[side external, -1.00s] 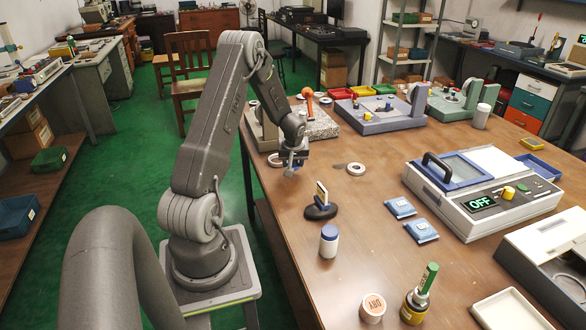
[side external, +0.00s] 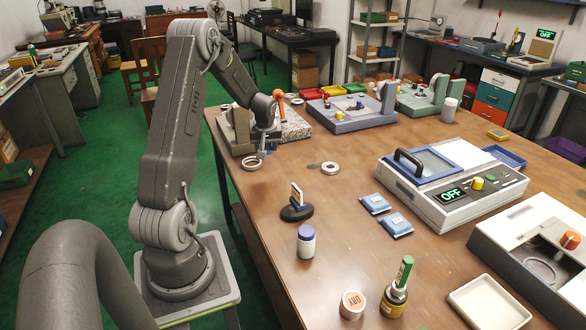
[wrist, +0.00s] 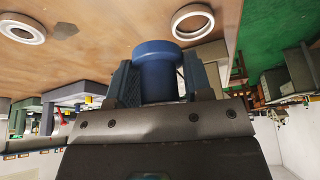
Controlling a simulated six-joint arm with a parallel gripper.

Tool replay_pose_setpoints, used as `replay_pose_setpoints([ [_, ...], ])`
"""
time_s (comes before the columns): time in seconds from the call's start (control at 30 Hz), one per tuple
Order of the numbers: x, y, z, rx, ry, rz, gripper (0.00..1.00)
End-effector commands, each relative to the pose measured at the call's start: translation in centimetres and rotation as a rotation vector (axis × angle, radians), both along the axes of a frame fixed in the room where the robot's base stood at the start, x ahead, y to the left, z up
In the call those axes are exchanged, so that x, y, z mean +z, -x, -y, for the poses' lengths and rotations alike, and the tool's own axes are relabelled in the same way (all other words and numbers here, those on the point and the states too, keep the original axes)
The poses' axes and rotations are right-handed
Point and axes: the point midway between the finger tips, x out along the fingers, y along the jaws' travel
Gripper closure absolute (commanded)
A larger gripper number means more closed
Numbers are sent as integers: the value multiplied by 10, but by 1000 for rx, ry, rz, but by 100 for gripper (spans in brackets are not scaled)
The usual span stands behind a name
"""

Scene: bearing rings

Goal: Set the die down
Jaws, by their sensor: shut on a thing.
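The die (wrist: 157,62) is a blue round piece with a wider flange at its outer end. In the wrist view it sits between the two ridged fingers of my gripper (wrist: 160,80), which is shut on it. In the side view my gripper (side external: 266,139) is over the far left part of the bench, close to the grey stand there. The die is small and mostly hidden in that view. One pale bearing ring (side external: 252,163) lies on the bench just in front of my gripper. A second ring (side external: 330,168) lies to the right, beside a flat grey piece.
A grey speckled block (side external: 292,124) and an orange-knobbed lever (side external: 279,101) stand close by my gripper. A blue-grey fixture (side external: 345,112) is further right.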

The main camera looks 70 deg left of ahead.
Motion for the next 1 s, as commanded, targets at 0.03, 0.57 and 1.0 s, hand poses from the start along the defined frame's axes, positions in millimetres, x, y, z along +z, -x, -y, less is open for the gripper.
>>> replay_pose_setpoints([
  [0.03,0,0,0,0,-1,0,81],
  [0.57,4,-84,112,-399,16,0,81],
  [1.0,12,-142,310,-1023,9,1,81],
])
